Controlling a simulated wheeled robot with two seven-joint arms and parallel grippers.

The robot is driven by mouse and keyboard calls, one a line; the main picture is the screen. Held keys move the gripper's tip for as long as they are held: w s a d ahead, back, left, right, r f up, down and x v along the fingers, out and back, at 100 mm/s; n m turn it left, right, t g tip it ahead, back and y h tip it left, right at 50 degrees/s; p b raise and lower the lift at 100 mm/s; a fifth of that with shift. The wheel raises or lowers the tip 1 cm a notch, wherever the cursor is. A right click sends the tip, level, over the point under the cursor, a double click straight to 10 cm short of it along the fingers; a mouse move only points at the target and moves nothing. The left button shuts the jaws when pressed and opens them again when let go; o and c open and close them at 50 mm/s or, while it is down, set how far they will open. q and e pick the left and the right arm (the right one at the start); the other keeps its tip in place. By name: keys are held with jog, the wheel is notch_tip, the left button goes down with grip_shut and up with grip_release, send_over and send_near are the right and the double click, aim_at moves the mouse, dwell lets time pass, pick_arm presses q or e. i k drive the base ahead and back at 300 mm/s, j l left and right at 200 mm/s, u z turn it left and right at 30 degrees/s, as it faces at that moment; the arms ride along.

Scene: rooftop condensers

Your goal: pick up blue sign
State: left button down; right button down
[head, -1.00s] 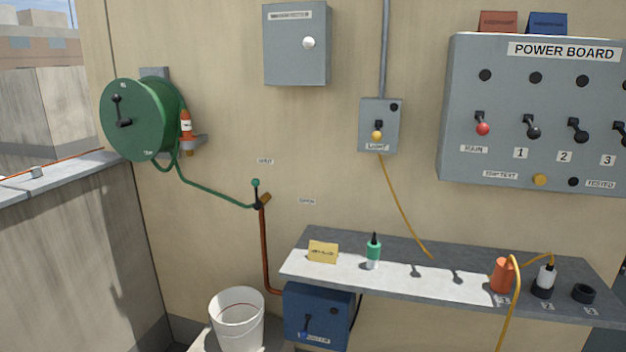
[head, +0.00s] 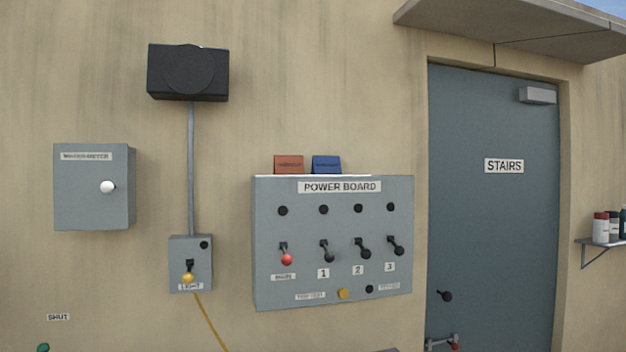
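The blue sign (head: 327,165) is a small blue plate with dark lettering too small to read. It stands on the top edge of the grey power board (head: 262,242), right of a similar red-brown sign (head: 289,165). A small gap separates the two signs. Neither of my grippers shows in the head view.
Left of the board are a grey light switch box (head: 180,258), a grey wall box (head: 75,195) with a white knob and a black box (head: 187,72) above. A blue-grey stairs door (head: 495,240) and a shelf (head: 603,242) with bottles are at right.

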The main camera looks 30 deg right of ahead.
aim_at(321, 166)
jog(key=i+l+u, duration=0.1)
jog(key=l, duration=0.45)
jog(key=i+l, duration=0.1)
jog(key=l, duration=0.45)
jog(key=i+l+u, duration=0.15)
jog(key=l, duration=0.45)
jog(key=l+u, duration=0.1)
jog(key=l, duration=0.45)
